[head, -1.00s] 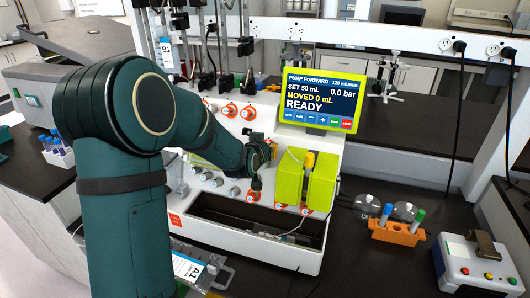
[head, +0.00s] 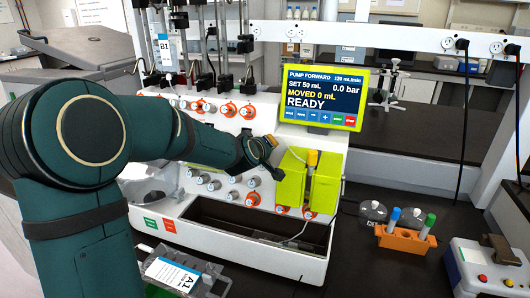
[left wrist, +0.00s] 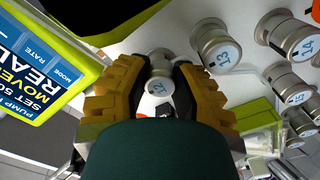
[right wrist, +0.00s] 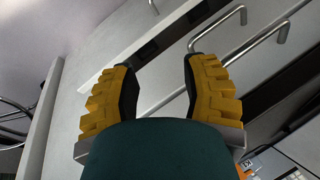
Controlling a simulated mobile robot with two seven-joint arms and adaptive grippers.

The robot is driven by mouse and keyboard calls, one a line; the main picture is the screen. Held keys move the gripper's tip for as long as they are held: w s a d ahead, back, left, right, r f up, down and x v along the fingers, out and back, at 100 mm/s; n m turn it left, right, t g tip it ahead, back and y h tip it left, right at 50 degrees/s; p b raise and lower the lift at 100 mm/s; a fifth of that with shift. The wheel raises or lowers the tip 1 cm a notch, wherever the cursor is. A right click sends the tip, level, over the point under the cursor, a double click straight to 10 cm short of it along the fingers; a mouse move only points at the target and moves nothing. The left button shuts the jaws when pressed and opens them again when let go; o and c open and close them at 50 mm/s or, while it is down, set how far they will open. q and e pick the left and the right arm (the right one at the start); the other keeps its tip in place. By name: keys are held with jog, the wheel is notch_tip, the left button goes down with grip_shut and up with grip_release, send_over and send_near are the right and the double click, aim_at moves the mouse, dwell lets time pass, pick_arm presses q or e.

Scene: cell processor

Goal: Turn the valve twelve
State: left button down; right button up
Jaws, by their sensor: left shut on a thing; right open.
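The valve knob marked 12 (left wrist: 158,84) is a round metal knob with a pale numbered face, seen in the left wrist view. My left gripper (left wrist: 160,72) is shut on it, one yellow-and-black finger on each side. In the head view my left gripper (head: 270,148) is at the machine front (head: 270,205), just left of the yellow-green boxes, and hides this knob. Knobs marked 13 (left wrist: 222,54) and 14 (left wrist: 302,45) are beside it. My right gripper (right wrist: 160,75) is open and empty, facing a pale cabinet front with bar handles.
The yellow-green pump screen (head: 324,95) reads READY and MOVED 0 mL. An orange tube rack (head: 404,240) and a button box (head: 485,270) stand on the dark bench at right. A container labelled A1 (head: 178,272) is in front.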

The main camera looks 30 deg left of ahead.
pick_arm(q)
jog(key=shift+n, duration=0.4)
jog(key=c, duration=0.7)
grip_release()
jog(key=shift+c, duration=0.2)
jog(key=v, duration=1.2)
jog(key=shift+f, duration=0.1)
